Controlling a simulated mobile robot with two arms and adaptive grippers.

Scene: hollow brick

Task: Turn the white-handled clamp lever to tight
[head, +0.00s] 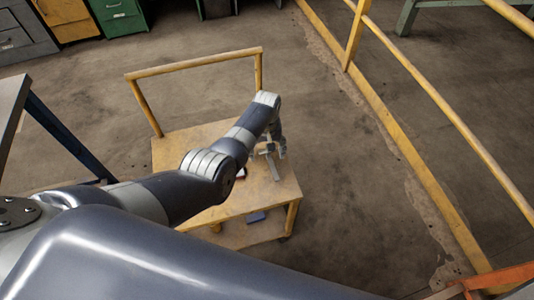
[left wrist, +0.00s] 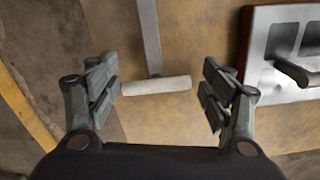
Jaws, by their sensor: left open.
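The clamp lever shows in the left wrist view as a grey metal bar (left wrist: 149,35) ending in a white crosswise handle (left wrist: 156,86). My left gripper (left wrist: 161,89) is open, with one finger on each side of the white handle. Gaps show between the handle's ends and the fingers, wider on the right. In the head view my left gripper (head: 277,146) is over the front right part of the yellow cart (head: 185,152), and the grey bar (head: 271,165) shows beside it. The clamp's pivot is out of sight. My right gripper is not in view.
A metal plate on a red base with a grey knob-like part (left wrist: 290,72) lies right of the handle in the wrist view. A blue object (head: 256,217) is on the cart's lower shelf. Yellow railings (head: 450,115) stand to the right, with bare floor between.

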